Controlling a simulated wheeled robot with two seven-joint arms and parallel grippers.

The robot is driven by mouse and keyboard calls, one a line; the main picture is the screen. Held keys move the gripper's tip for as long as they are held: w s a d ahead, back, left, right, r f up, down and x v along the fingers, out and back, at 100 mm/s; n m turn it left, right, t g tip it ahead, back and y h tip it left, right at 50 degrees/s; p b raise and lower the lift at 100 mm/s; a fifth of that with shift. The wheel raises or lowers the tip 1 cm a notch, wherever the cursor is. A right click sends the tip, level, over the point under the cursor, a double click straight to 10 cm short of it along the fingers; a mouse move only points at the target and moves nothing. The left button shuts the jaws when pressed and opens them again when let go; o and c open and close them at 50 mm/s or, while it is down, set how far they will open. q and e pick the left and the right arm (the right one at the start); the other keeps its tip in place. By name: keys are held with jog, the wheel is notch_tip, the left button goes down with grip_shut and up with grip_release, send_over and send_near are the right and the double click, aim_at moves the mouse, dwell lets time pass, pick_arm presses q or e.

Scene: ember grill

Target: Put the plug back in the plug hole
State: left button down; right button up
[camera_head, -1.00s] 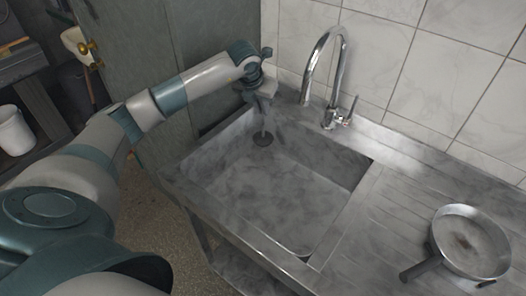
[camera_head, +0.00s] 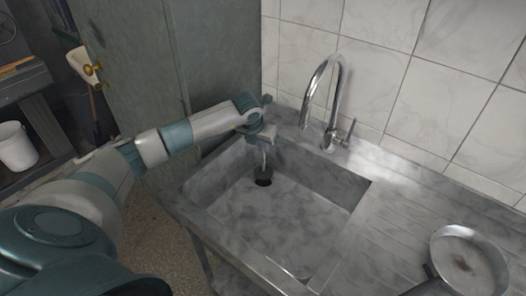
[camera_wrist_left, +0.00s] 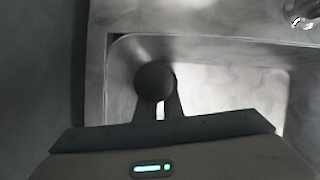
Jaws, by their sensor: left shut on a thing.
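The plug (camera_head: 265,171) is a dark grey disc on a thin upright stem, inside the sink's far left corner. My left gripper (camera_head: 263,149) is shut on the plug's stem from above. The dark plug hole (camera_head: 262,183) shows in the sink floor, just below the plug in the picture and partly covered by it. I cannot tell the exact gap between them. In the left wrist view a dark round disc (camera_wrist_left: 155,80), which looks like the plug, lies just beyond the finger tips (camera_wrist_left: 160,105). My right gripper is not in view.
The steel sink basin (camera_head: 290,215) is otherwise empty. A curved tap (camera_head: 335,95) stands behind it, right of my left gripper. A frying pan (camera_head: 466,262) rests on the ribbed drainboard (camera_head: 385,215). A tiled wall (camera_head: 380,65) closes off the back.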

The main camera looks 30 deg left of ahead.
pick_arm(q)
notch_tip(320, 180, down, 2)
jog(key=shift+p, duration=0.3)
jog(key=shift+f, duration=0.4)
jog(key=c, duration=1.9)
grip_release()
jog(key=shift+f, duration=0.1)
jog(key=shift+r, duration=0.2)
